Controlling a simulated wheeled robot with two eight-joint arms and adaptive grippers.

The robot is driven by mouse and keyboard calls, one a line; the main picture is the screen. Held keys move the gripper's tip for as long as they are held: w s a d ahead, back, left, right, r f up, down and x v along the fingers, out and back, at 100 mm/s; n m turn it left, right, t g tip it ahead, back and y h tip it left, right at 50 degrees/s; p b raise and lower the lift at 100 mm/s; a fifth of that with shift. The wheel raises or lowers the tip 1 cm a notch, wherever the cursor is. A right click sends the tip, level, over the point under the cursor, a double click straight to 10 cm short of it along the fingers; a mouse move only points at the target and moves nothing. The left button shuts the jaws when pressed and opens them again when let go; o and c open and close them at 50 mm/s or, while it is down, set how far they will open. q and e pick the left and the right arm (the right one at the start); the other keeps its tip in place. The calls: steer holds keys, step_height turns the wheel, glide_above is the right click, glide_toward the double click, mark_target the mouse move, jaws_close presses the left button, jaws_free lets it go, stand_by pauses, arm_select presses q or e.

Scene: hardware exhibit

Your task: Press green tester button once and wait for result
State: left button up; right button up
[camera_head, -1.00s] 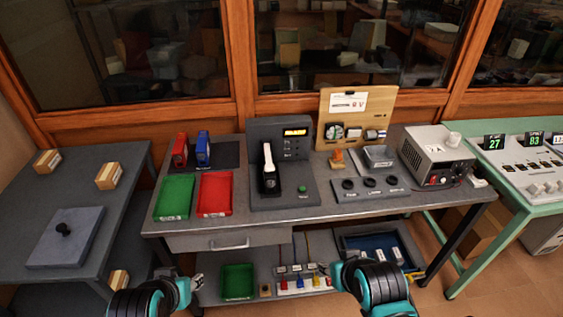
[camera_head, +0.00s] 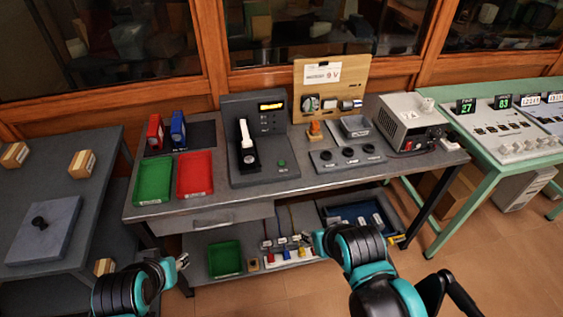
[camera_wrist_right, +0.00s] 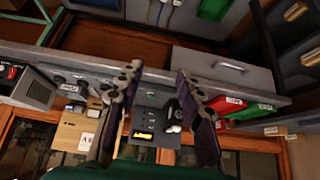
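The grey tester (camera_head: 262,135) stands upright on the middle bench with a lit yellow display (camera_head: 271,106), its text too small to read. Its green button (camera_head: 281,163) is at the lower right of its base, with nothing touching it. A black holder with a white upright piece (camera_head: 246,140) is on the tester's left. The tester also shows upside down in the right wrist view (camera_wrist_right: 146,120). My right gripper (camera_wrist_right: 158,72) is open and empty, its fingers apart. In the head view it is below the bench's front edge. My left gripper (camera_head: 182,262) is low at the left, too small to read.
Green (camera_head: 160,179) and red (camera_head: 195,173) trays lie left of the tester. Red (camera_head: 155,132) and blue (camera_head: 178,130) devices stand behind them. A knob panel (camera_head: 347,158) and a grey power unit (camera_head: 411,122) are to the right. The drawer (camera_head: 215,217) is closed.

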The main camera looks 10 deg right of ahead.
jaws_close()
stand_by(1.0)
